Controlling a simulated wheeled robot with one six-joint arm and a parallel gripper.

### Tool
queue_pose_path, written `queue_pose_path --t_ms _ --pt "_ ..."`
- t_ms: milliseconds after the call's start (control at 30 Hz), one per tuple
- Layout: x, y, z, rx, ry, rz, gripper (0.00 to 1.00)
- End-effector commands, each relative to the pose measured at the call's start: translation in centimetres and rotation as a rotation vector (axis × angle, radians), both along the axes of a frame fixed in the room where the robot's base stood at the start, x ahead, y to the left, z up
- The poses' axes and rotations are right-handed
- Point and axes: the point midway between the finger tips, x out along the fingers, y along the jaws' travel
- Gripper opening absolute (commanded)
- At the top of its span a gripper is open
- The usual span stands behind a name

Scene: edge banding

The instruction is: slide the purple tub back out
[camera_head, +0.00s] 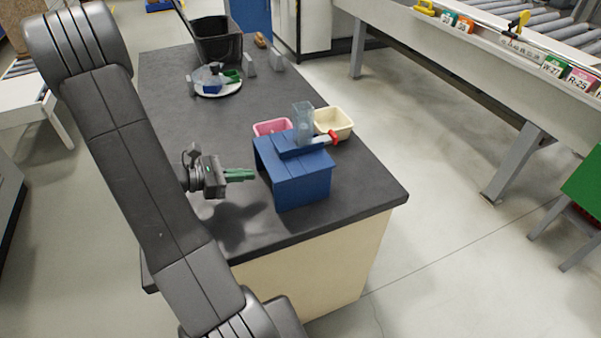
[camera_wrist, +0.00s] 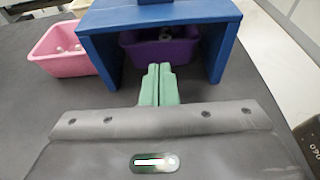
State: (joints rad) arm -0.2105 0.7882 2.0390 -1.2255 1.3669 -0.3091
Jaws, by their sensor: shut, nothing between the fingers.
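The purple tub (camera_wrist: 160,50) sits under the blue bench-like stand (camera_wrist: 90,20), between its side walls, with small pale items inside. The stand hides it from the head view, where the blue stand (camera_head: 292,172) is near the table's front right. My gripper (camera_wrist: 159,70) has green fingers, shut together and empty, pointing at the stand's opening in front of the tub. In the head view my gripper (camera_head: 252,174) is just left of the stand, low over the table. Whether the fingertips touch the tub cannot be told.
A pink tub (camera_wrist: 72,50) with small items stands left of the stand in the wrist view; a cream tub (camera_head: 335,122) is behind it in the head view.

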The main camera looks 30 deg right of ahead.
Motion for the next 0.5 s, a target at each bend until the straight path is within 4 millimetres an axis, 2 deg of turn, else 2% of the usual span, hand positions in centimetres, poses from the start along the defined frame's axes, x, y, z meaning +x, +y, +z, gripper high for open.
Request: queue_pose_path --t_ms 500 --pt "0.0 -0.5 -3.4 0.001 0.001 -0.001 0.0"
